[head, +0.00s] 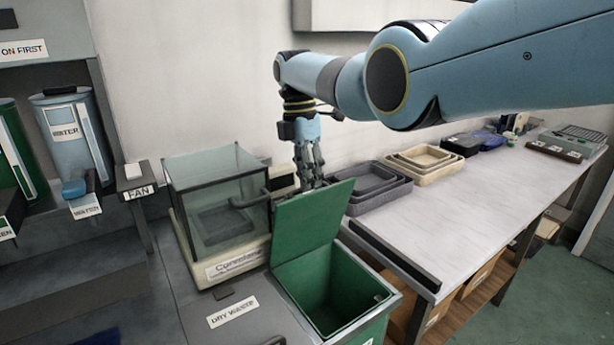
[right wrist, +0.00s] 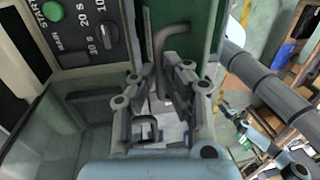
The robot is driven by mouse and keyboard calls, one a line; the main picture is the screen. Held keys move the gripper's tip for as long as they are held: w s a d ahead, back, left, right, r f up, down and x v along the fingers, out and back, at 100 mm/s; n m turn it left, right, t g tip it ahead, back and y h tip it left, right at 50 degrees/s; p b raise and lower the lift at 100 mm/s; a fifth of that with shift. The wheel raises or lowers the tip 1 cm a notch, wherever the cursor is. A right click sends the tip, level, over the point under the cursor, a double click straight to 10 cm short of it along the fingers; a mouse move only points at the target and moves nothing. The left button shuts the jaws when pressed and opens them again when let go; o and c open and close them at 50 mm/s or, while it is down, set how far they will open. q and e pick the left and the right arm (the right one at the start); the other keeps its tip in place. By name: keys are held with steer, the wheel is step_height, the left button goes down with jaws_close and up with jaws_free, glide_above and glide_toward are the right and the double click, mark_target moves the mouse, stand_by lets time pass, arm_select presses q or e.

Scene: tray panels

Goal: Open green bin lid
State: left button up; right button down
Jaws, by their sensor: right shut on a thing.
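The green bin (head: 345,300) stands at the lower middle of the head view, with its inside visible. Its green lid (head: 310,217) is raised and stands steeply tilted at the bin's far left side. My right gripper (head: 312,180) points down at the lid's top edge, partly hidden behind it. In the right wrist view, its fingers (right wrist: 160,80) are shut around a dark bent handle (right wrist: 170,42) beside the green lid (right wrist: 207,30). My left gripper is not in view.
A glass-sided box (head: 215,200) stands left of the lid, close to my gripper. A grey "dry waste" lid (head: 235,312) lies in front. Grey trays (head: 370,185) and beige trays (head: 425,160) sit on the bench (head: 465,210) to the right.

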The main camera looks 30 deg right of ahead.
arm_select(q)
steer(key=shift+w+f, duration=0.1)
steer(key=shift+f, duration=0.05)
arm_select(e)
steer(key=shift+s+a+f, duration=0.15)
steer(key=shift+f, duration=0.25)
steer(key=shift+s+a+f, duration=0.1)
steer(key=shift+a+f, duration=0.05)
steer(key=shift+f, duration=0.25)
steer(key=c, duration=1.8)
jaws_free()
steer(key=shift+c, duration=0.2)
steer(key=o, duration=0.5)
steer(key=shift+w+d+f+g, duration=0.1)
steer(key=shift+w+f+g, duration=0.2)
steer(key=shift+w, duration=0.1)
steer(key=shift+c, duration=0.2)
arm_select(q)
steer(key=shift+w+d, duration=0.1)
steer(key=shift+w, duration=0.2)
arm_select(e)
steer(key=shift+w+r, duration=0.15)
steer(key=shift+r, duration=0.05)
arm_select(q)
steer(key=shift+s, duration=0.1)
arm_select(e)
steer(key=shift+w+r, duration=0.1)
steer(key=shift+r, duration=0.05)
steer(key=v, duration=1.1)
steer(key=shift+r, duration=0.4)
